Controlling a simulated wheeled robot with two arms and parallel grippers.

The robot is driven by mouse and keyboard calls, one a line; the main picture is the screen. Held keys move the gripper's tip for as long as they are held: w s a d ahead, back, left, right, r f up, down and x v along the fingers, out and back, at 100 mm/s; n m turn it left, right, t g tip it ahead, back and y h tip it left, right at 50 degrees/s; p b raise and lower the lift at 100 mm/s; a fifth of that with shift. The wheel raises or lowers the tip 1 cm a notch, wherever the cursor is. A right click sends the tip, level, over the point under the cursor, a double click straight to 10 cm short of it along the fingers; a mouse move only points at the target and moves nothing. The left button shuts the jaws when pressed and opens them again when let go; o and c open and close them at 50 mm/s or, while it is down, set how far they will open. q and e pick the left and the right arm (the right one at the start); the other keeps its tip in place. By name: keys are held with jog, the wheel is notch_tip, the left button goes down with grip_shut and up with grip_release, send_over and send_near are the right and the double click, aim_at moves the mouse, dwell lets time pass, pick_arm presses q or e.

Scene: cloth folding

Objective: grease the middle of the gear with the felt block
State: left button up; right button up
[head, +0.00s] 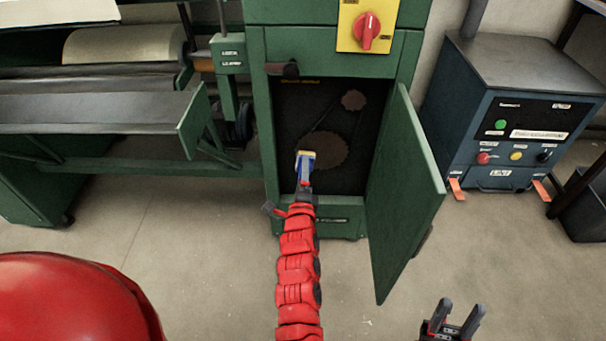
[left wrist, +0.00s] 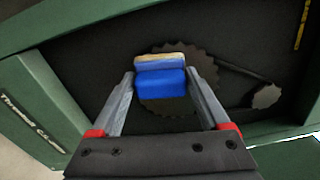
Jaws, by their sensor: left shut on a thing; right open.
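The large brown toothed gear (head: 332,150) sits inside the open green cabinet; it also shows behind the block in the left wrist view (left wrist: 167,106). My left gripper (head: 304,180) is shut on the felt block (head: 306,158), which has a blue body and a cream felt face. In the left wrist view the felt block (left wrist: 160,82) sits between the fingertips of my left gripper (left wrist: 160,88), felt edge pointing away. The block hides the gear's middle there. I cannot tell whether the felt touches the gear. My right gripper (head: 455,318) is open and empty at the bottom right, over the floor.
A smaller gear (head: 353,99) sits above right in the cabinet, with a thin line running between the gears. The green door (head: 403,200) stands open to the right. A blue control box (head: 518,110) stands further right. A roller machine (head: 90,110) is at the left.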

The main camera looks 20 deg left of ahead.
pick_arm(q)
jog(key=shift+w+a, duration=0.2)
jog(key=shift+w, duration=0.45)
